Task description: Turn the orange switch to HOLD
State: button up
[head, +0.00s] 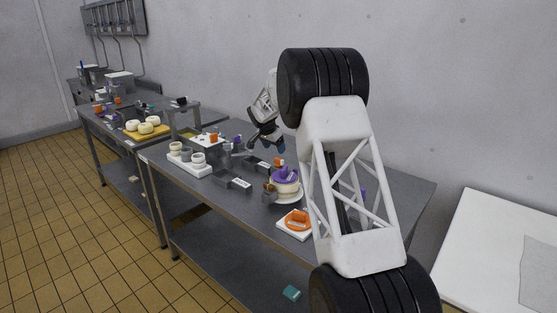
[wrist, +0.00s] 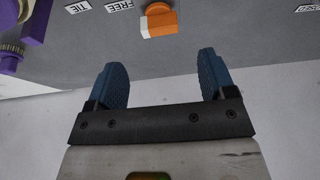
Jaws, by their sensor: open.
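An orange block with a white face (wrist: 159,22), which looks like the orange switch, is at the top of the wrist view. The labels FREE (wrist: 120,5) and TIE (wrist: 77,7) lie to its left, upside down. A third label (wrist: 308,8) at the top right is cut off and hard to read. In the head view a small orange piece (head: 278,162) on the table seems to be the same switch; its setting is unclear. My gripper (head: 267,148) is above the table close to it. In the wrist view its blue fingers (wrist: 163,78) are apart and empty, not touching the switch.
A purple-topped pot (head: 287,186) stands near the switch; purple parts (wrist: 30,22) show in the wrist view. An orange dial on a white base (head: 297,222) lies nearer the table's front. The wall is behind the table.

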aim_at(279, 162)
jog(key=shift+x, duration=3.9)
jog(key=shift+c, duration=0.2)
jog(key=c, duration=0.9)
